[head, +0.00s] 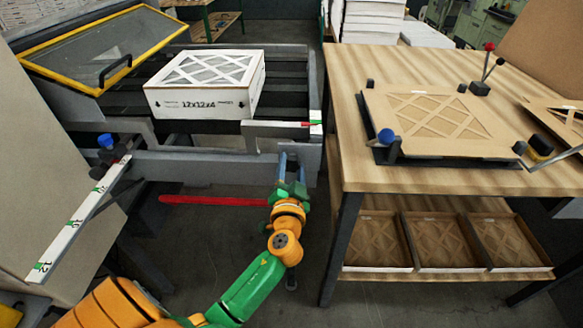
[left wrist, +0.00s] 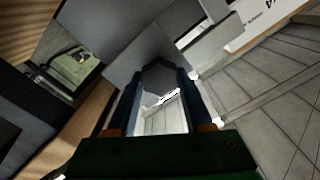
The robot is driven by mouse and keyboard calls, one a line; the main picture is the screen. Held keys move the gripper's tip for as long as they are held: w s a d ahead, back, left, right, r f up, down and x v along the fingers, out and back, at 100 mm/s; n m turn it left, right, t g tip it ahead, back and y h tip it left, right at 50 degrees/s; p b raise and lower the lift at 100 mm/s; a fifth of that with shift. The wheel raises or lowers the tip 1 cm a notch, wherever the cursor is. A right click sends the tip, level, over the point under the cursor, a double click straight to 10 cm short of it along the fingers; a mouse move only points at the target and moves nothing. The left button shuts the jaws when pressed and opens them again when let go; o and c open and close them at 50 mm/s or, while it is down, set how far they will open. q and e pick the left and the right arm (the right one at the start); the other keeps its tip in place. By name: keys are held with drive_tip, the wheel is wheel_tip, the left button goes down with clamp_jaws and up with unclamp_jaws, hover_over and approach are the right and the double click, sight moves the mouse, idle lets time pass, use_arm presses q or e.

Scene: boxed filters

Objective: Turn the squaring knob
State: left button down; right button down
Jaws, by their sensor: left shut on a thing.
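My left gripper (head: 291,172) is at the front of the grey machine frame (head: 225,167), at its right end. In the left wrist view its two dark fingers (left wrist: 160,108) are shut on a dark grey faceted knob (left wrist: 158,77), one finger on each side. I take this as the squaring knob; in the head view the fingers hide it. A white boxed filter (head: 207,83) marked 12x12x4 lies flat on the machine's dark rails, behind and left of the gripper. My right gripper is not in view.
A scale bar (head: 80,218) with a blue knob (head: 105,141) juts out at the left. A yellow-framed clear lid (head: 105,50) stands open behind. A red bar (head: 212,201) lies low beside the gripper. A wooden table (head: 362,72) with a cardboard frame (head: 440,122) stands at the right.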

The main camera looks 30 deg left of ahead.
use_arm(q)
drive_tip(key=m, duration=0.5)
drive_tip(key=shift+f+m, duration=0.1)
drive_tip(key=shift+m, duration=0.2)
drive_tip(key=m+p, duration=0.1)
drive_tip(key=m, duration=0.3)
drive_tip(key=shift+f+m, duration=0.1)
drive_tip(key=shift+m, duration=0.6)
drive_tip(key=shift+c, duration=1.5)
unclamp_jaws()
drive_tip(key=b+v, duration=0.1)
drive_tip(key=v, duration=0.6)
